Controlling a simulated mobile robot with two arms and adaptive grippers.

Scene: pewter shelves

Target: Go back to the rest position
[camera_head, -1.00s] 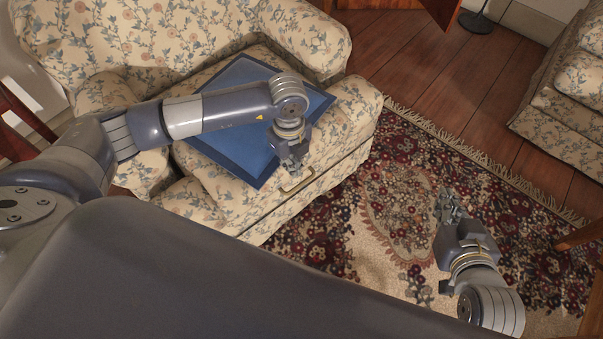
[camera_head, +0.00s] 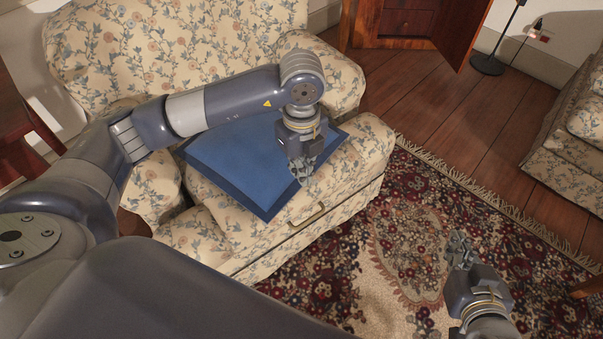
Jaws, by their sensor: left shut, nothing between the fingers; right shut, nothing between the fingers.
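My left arm comes in from the left and reaches over the armchair. My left gripper (camera_head: 301,177) is shut and empty, pointing down in front of the right edge of a blue tray-like panel (camera_head: 232,160). The panel lies on the armchair's seat, partly hidden by my arm. I cannot tell whether the fingers touch it. My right gripper (camera_head: 459,243) is shut and empty at the lower right, pointing up in the picture over the rug.
A patterned rug (camera_head: 400,220) covers the floor. A sofa (camera_head: 565,150) stands at right, a wooden cabinet (camera_head: 405,22) at the back. Bare floorboards (camera_head: 430,95) lie between.

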